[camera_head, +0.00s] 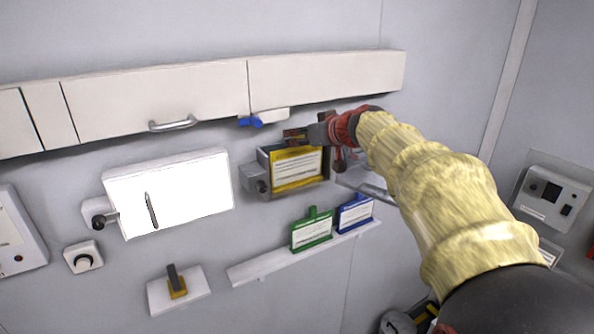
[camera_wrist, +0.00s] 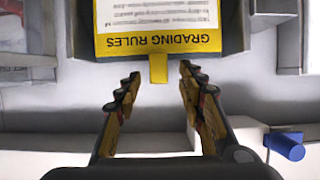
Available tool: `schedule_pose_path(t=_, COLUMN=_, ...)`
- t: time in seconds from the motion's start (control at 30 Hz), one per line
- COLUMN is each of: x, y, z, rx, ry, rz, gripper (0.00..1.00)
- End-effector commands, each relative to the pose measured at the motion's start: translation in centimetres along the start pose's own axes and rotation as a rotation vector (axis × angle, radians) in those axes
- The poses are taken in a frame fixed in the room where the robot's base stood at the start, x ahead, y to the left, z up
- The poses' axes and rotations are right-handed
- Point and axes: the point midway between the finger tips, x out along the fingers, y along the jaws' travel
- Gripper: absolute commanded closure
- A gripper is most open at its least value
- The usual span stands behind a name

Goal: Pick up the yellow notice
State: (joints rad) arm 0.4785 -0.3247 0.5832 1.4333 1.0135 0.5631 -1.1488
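The yellow notice (camera_head: 297,168) is a yellow-bordered card with a white printed sheet. It sits in a grey holder on the wall in the head view. In the wrist view the yellow notice (camera_wrist: 157,42) reads "GRADING RULES" upside down, and a small yellow tab sticks out from its edge. My gripper (camera_head: 306,134) is at the notice's top edge, partly hidden by my arm. In the wrist view my gripper (camera_wrist: 160,76) is open, with a finger on each side of the tab and visible gaps. Nothing is held.
A long white cabinet (camera_head: 160,98) runs above, with a blue-ended white part (camera_head: 262,118) under it. A shelf (camera_head: 262,268) below carries a green notice (camera_head: 311,232) and a blue notice (camera_head: 355,213). A bright white panel (camera_head: 185,190) is at left. A clear tray (camera_head: 362,180) is right of the holder.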

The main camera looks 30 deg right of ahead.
Motion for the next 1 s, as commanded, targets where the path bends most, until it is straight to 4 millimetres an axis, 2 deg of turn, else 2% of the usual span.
schedule_pose_path(t=0.1, x=1.6, y=0.0, z=0.0, rx=0.001, ry=-0.002, rz=-0.002, gripper=0.61)
schedule_pose_path(t=0.2, x=2.5, y=0.0, z=0.0, rx=0.002, ry=-0.001, rz=-0.001, gripper=0.61)
schedule_pose_path(t=0.47, x=2.7, y=0.1, z=0.1, rx=0.001, ry=0.0, rz=0.0, gripper=0.61)
schedule_pose_path(t=1.0, x=2.6, y=0.1, z=0.1, rx=0.001, ry=0.0, rz=0.0, gripper=0.91)
